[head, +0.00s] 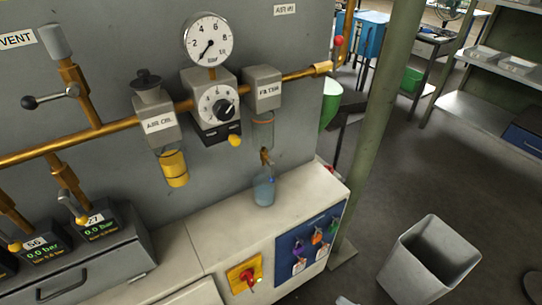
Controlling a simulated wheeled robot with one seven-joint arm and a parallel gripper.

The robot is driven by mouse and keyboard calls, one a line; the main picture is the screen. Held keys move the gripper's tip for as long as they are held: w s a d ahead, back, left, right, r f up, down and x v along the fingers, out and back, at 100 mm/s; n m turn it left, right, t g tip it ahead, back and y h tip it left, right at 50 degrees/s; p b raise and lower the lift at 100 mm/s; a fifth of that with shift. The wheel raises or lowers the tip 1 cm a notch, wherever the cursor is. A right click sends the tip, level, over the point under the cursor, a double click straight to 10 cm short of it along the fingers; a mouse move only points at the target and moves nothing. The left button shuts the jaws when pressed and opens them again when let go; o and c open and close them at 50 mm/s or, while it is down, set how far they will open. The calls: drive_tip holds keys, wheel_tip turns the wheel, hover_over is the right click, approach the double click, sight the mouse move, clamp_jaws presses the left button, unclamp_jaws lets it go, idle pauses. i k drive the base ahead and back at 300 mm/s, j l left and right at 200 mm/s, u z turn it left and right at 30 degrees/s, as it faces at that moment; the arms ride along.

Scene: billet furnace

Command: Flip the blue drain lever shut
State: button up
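The filter unit (264,88) is a grey block with a label, hung on the brass air pipe, with a clear bowl (262,130) under it. A small brass drain valve (265,157) sits below the bowl. A small blue piece (271,179), which looks like the drain lever, shows just under the valve at the bottle's neck. It is too small to tell its exact angle. A clear bottle (264,192) with bluish content stands under the valve on the pale cabinet top. My gripper is not in view.
Left of the filter are a regulator (210,108) with a gauge (208,40) and an oiler (152,118) with a yellow bowl. A lockout board (307,250) and a red switch (246,277) are on the cabinet front. A green post (376,130) and grey bin (428,262) stand right.

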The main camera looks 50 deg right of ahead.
sight(272, 173)
drive_tip(key=j+z, duration=0.3)
drive_tip(key=j, duration=0.45)
drive_tip(key=j+z, duration=0.3)
drive_tip(key=j, duration=0.45)
drive_tip(key=k, duration=0.05)
